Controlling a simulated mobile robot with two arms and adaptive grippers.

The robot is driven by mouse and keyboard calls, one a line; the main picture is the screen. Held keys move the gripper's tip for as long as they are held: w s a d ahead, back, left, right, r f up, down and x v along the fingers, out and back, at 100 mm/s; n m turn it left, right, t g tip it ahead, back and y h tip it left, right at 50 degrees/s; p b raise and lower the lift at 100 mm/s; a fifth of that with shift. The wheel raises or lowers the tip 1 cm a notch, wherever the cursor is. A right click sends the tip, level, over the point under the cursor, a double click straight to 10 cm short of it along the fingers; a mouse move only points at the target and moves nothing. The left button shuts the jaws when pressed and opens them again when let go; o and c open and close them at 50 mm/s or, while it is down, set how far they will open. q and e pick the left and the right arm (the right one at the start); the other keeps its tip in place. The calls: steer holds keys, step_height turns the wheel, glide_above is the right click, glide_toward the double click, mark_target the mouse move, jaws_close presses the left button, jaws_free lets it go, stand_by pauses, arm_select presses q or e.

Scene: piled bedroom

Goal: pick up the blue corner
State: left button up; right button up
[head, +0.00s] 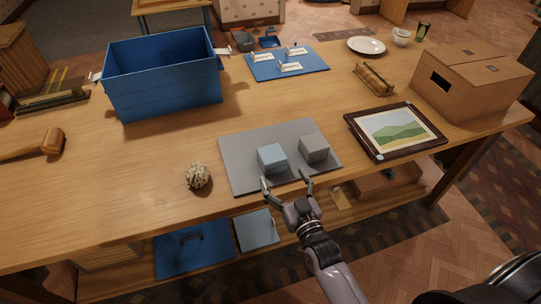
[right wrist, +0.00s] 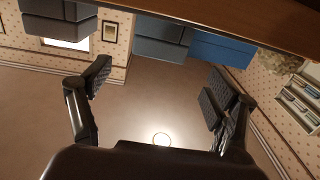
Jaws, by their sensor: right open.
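A pale blue block (head: 272,158) sits on the grey mat (head: 240,175) near the front edge of the table. A grey block (head: 314,148) stands to its right on the same mat, apart from it. I see no other piece that is clearly a blue corner. My right gripper (head: 286,179) is at the mat's front edge, its fingers spread and empty, on the near side of both blocks. The right wrist view shows its two fingers (right wrist: 158,88) wide apart with nothing between them. My left gripper is not in view.
A blue crate (head: 165,88) stands at the back left. A blue mat (head: 260,70) with small white pieces lies behind. A framed picture (head: 395,130) and a cardboard box (head: 475,90) are at the right. A knobbly ball (head: 197,176) lies left of the mat.

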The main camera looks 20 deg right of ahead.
mark_target(272, 154)
steer(key=w, duration=0.4)
steer(key=shift+w+a, duration=0.2)
steer(key=shift+w, duration=0.05)
steer(key=w+p, duration=0.1)
steer(key=w, duration=0.4)
steer(key=shift+w, duration=0.15)
steer(key=shift+r, duration=0.1)
steer(key=shift+c, duration=0.4)
steer(key=c, duration=1)
